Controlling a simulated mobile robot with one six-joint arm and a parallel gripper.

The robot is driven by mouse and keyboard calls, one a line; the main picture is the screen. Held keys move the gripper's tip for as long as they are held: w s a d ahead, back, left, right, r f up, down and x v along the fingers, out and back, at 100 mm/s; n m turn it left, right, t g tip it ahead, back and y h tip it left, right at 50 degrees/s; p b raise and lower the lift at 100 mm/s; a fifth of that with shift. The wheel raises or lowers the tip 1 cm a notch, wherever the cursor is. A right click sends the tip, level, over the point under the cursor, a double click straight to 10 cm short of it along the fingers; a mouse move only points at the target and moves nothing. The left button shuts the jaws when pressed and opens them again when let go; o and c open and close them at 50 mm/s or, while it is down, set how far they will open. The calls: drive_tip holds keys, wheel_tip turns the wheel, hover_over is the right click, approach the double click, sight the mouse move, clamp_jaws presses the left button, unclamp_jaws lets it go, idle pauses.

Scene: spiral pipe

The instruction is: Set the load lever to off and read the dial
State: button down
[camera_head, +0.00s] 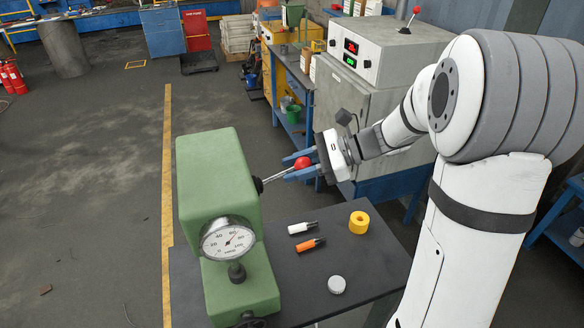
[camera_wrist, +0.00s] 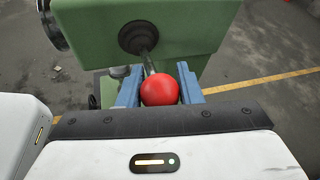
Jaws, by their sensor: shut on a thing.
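The green hardness tester (camera_head: 215,185) stands on the dark table, its round white dial (camera_head: 228,239) facing the camera. The dial needle points up and to the right, roughly near 60; the fine reading is too small to be sure of. The load lever (camera_head: 275,176) is a thin metal rod with a red ball knob (camera_head: 302,163) that sticks out of the tester's right side and slopes slightly up. My gripper (camera_head: 299,170) is shut on the red knob. In the wrist view the knob (camera_wrist: 160,89) sits between my blue fingers, with the rod running into a black boot.
On the dark table (camera_head: 375,285) lie a white marker (camera_head: 302,228), an orange marker (camera_head: 308,245), a yellow ring (camera_head: 359,222) and a pale round disc (camera_head: 337,284). A grey cabinet with red and green displays (camera_head: 362,55) stands behind my arm. The floor at left is open.

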drive_tip(key=shift+r, duration=0.15)
drive_tip(key=c, duration=1.1)
unclamp_jaws()
drive_tip(key=shift+s+a, duration=0.1)
drive_tip(key=shift+o, duration=0.2)
drive_tip(key=shift+d, duration=0.45)
drive_tip(key=b+v, duration=0.2)
drive_tip(key=v, duration=0.5)
